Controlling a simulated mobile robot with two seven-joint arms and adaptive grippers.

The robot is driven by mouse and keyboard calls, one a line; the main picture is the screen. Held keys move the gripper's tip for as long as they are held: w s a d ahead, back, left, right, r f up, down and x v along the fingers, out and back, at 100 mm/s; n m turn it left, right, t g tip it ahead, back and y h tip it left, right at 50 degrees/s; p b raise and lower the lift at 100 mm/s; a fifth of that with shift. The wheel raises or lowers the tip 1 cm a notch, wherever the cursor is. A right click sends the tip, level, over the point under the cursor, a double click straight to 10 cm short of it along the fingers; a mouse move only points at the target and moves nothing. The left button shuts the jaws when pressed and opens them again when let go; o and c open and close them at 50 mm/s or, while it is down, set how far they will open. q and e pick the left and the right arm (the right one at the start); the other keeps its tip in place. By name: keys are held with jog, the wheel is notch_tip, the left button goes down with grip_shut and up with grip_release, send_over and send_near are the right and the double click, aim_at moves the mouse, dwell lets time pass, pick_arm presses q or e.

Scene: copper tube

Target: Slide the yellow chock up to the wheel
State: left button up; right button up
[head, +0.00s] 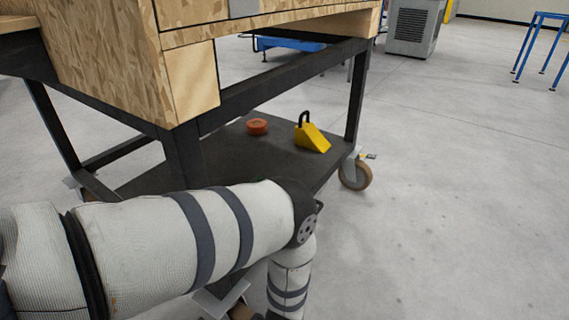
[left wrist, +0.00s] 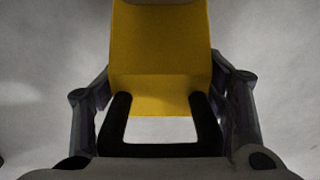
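In the left wrist view a yellow chock (left wrist: 160,62) with a black loop handle (left wrist: 163,149) lies between the fingers of my left gripper (left wrist: 161,92). The fingers are spread along its two sides, close to it; whether they press on it I cannot tell. The surface around it is pale grey, like the floor. In the head view my left arm bends down and its gripper is out of frame. A caster wheel (head: 356,174) of the bench stands at the right corner. Another caster (head: 241,311) is mostly hidden behind my left arm. My right gripper is not in view.
A second yellow chock (head: 313,138) with a black handle and an orange-red roll (head: 257,127) rest on the bench's dark lower shelf (head: 222,157). The wooden bench top (head: 110,60) overhangs it. The concrete floor (head: 450,220) to the right is clear.

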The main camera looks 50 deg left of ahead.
pick_arm(q)
jog(key=c, duration=0.3)
jog(key=o, duration=1.8)
jog(key=shift+r, duration=0.1)
notch_tip(320, 180, up, 12)
jog(key=shift+f, duration=0.1)
